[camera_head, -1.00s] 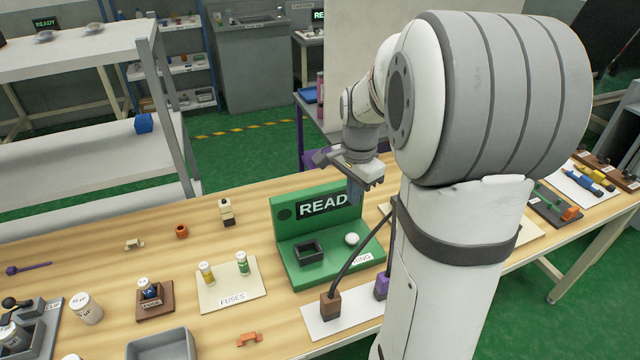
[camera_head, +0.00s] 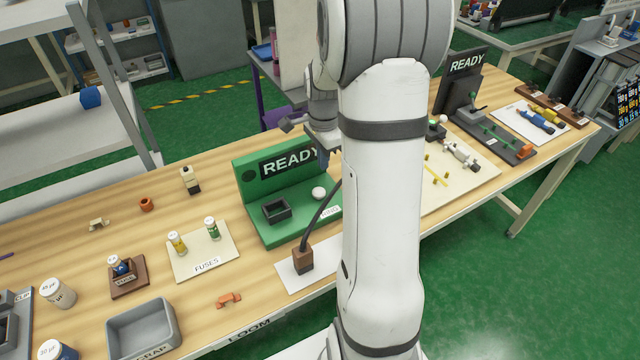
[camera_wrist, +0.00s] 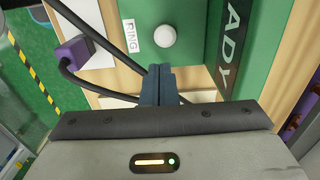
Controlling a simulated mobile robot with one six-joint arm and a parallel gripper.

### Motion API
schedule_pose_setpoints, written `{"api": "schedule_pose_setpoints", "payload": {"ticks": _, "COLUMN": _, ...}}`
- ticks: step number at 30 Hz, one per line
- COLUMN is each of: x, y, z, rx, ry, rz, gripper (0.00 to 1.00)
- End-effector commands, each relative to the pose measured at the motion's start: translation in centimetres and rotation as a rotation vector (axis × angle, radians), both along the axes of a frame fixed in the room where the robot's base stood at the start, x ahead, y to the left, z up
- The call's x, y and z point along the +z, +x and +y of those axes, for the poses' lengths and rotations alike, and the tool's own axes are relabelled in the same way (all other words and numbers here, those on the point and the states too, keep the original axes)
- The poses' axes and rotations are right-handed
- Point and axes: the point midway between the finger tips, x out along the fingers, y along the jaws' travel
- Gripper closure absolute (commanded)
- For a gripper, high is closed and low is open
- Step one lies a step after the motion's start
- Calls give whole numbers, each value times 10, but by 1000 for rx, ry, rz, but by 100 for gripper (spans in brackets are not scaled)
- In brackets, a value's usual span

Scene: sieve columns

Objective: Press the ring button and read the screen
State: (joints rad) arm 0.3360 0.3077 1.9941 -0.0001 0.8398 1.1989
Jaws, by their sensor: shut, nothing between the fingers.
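The green ring station (camera_head: 290,229) stands on the wooden bench, with a dark square socket (camera_head: 276,210) on its base. Its screen (camera_head: 290,161) reads READY; my arm partly covers its right end. The round white button (camera_head: 319,193) sits on the base beside the RING label (camera_head: 329,212). In the wrist view, the button (camera_wrist: 165,36) and RING label (camera_wrist: 132,36) lie just beyond my fingertips. My gripper (camera_wrist: 160,72) is shut and empty, pointing at the station. In the head view, my gripper (camera_head: 324,156) is above the button, apart from it and partly hidden by my arm.
A brown plug (camera_head: 303,258) with a black cable stands on a white plate left of my arm. A FUSES board (camera_head: 203,262), a scrap bin (camera_head: 142,330) and an orange clip (camera_head: 229,300) lie to the left.

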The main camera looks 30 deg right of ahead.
Motion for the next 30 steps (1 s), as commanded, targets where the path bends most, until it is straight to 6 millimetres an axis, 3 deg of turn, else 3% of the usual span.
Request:
{"api": "schedule_pose_setpoints", "payload": {"ticks": 6, "x": -48, "y": -1, "z": 0, "rx": 0, "ry": 2, "rz": 6, "gripper": 100}}
{"api": "schedule_pose_setpoints", "payload": {"ticks": 12, "x": -77, "y": -1, "z": 0, "rx": -1, "ry": 1, "rz": 4, "gripper": 100}}
{"api": "schedule_pose_setpoints", "payload": {"ticks": 18, "x": -89, "y": -1, "z": -1, "rx": -1, "ry": 1, "rz": 1, "gripper": 100}}
{"api": "schedule_pose_setpoints", "payload": {"ticks": 30, "x": -93, "y": 0, "z": -1, "rx": -1, "ry": 0, "rz": 0, "gripper": 100}}
